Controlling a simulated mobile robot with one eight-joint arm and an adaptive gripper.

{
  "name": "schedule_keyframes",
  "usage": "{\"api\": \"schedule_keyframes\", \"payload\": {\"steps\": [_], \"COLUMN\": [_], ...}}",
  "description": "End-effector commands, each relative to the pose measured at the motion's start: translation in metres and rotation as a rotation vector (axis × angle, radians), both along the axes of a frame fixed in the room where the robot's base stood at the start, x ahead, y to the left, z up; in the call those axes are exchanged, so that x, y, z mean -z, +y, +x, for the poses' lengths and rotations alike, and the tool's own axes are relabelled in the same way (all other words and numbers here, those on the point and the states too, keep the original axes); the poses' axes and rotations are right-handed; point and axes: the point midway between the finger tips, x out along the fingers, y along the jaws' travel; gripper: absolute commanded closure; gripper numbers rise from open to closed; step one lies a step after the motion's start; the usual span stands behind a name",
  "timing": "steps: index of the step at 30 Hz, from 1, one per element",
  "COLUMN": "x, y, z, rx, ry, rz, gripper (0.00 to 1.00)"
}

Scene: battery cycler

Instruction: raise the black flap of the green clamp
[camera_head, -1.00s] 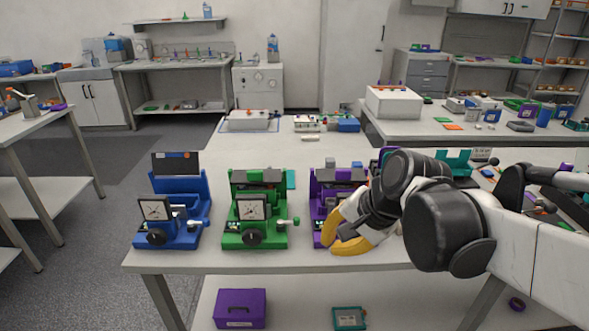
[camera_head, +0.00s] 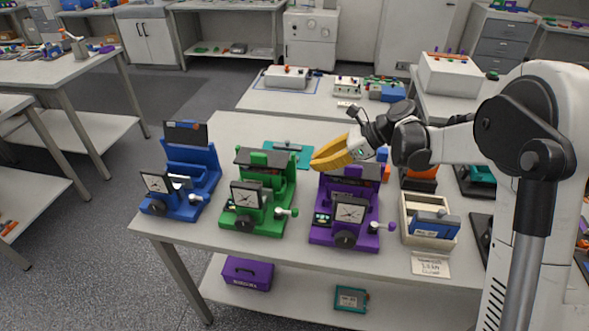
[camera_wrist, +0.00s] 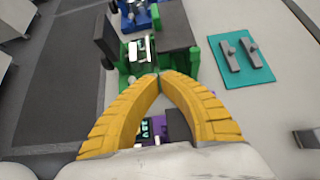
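The green clamp (camera_head: 244,215) stands on the table between the blue and purple clamps. Its black flap (camera_head: 265,158) lies lowered, roughly flat, across its top. In the wrist view the flap (camera_wrist: 176,24) and the green body (camera_wrist: 143,82) lie beyond the fingertips. My gripper (camera_head: 314,163) has yellow fingers and hangs above the back of the purple clamp, pointing left toward the green clamp. In the wrist view its fingertips (camera_wrist: 161,76) meet, with nothing seen held. The fingers hide part of the green clamp there.
The blue clamp (camera_head: 175,203) at left has its black flap (camera_head: 186,134) upright. The purple clamp (camera_head: 340,234) stands right, under my gripper. A teal mat (camera_head: 303,152) with grey parts lies behind the green clamp. A beige tray (camera_head: 410,241) is at right.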

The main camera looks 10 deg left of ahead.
Motion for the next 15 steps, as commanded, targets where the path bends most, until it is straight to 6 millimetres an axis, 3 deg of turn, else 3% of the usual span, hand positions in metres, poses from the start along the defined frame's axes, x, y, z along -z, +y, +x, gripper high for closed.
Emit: {"api": "schedule_keyframes", "payload": {"steps": [9, 15], "x": [0.002, 0.020], "y": [0.002, 0.022], "z": [0.000, 0.001], "rx": [-0.001, -0.004], "ry": [-0.001, -0.003], "rz": [-0.001, -0.002], "gripper": [1.00, 1.00]}}
